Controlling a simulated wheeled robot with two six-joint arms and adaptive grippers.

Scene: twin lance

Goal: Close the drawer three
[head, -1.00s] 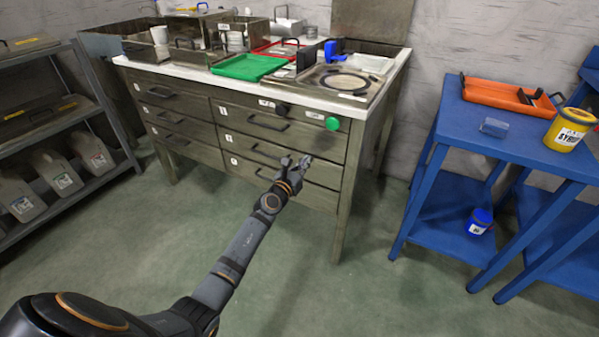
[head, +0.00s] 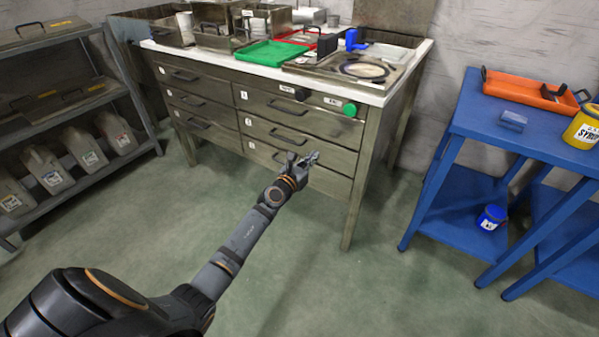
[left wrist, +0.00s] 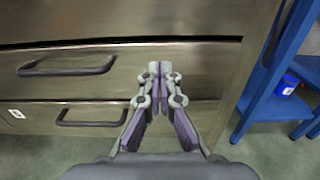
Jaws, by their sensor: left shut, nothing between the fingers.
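The metal workbench cabinet (head: 345,185) has two columns of drawers with dark bar handles and small white labels. The labels are too small to read surely, so I cannot tell which is drawer three. My left gripper (head: 306,160) is shut and empty in front of the lowest right-column drawer (head: 330,181), partly covering it. In the left wrist view the shut fingertips (left wrist: 162,68) point at the drawer fronts, right of an upper handle (left wrist: 66,66) and a lower handle (left wrist: 92,118). Contact cannot be told. No drawer clearly stands out. My right gripper is not in view.
A blue table (head: 455,130) with an orange tray (head: 530,92) stands to the right. A blue pot (head: 491,217) sits on its lower shelf. A grey rack (head: 62,117) with jugs stands to the left. The floor (head: 310,270) before the cabinet is clear.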

